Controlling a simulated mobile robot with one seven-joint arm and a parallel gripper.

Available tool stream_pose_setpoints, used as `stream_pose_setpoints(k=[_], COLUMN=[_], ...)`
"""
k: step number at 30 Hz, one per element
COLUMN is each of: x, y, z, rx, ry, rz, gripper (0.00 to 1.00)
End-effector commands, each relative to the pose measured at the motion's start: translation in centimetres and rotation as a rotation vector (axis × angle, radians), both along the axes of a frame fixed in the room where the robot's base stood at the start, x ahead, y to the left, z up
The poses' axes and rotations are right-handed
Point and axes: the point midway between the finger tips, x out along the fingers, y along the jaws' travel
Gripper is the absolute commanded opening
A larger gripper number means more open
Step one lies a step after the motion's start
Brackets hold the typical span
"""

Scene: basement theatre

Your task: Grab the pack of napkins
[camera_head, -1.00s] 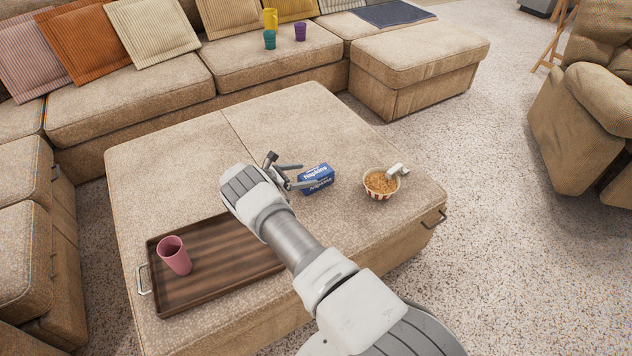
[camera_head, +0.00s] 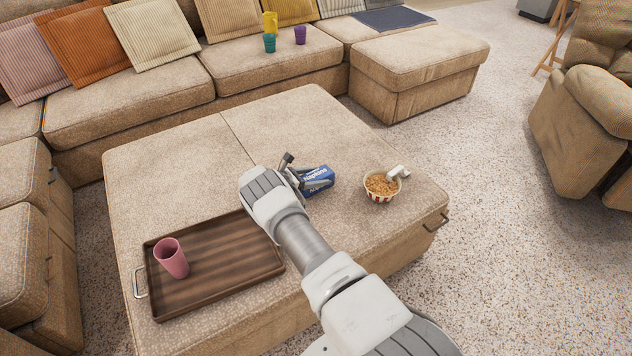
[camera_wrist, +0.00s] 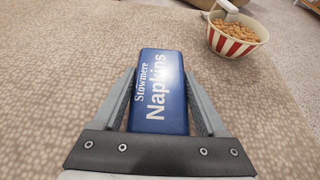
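The pack of napkins (camera_head: 319,179) is a blue box with white lettering, lying on the beige ottoman (camera_head: 190,155). In the wrist view the pack (camera_wrist: 160,88) lies between the two fingers, its far end reaching past the fingertips. My gripper (camera_head: 305,178) is open around the near part of the pack. In the wrist view my gripper (camera_wrist: 160,80) has one finger on each side, close to the pack's sides; I cannot tell whether either finger touches it. My wrist hides part of the pack's near end in the head view.
A striped bowl of snacks (camera_head: 382,188) with a white-handled scoop stands right of the pack; it also shows in the wrist view (camera_wrist: 235,45). A brown tray (camera_head: 225,265) with a pink cup (camera_head: 171,258) lies to the left. The ottoman's back part is clear.

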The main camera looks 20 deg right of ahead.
Motion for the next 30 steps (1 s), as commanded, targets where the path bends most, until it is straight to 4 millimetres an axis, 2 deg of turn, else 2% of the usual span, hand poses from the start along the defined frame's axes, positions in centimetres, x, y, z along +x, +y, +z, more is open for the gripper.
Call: stream_pose_setpoints(k=[1, 7, 14, 19, 23, 26, 30], x=[0.0, 0.0, 0.0, 0.1, 0.1, 0.1, -1.9], y=[0.0, 0.0, 0.0, 0.0, 0.0, 0.0, -1.5], z=[0.0, 0.0, 0.1, 1.0, 2.8, 5.3, 6.2], rx=[0.0, 0.0, -0.001, -0.001, -0.002, -0.002, -0.003], ry=[0.0, 0.0, 0.0, -0.002, -0.002, -0.002, 0.004], rz=[0.0, 0.0, 0.0, 0.001, 0.001, 0.001, 0.0], gripper=[0.53, 0.17, 0.17, 0.17, 0.17, 0.17, 0.17])
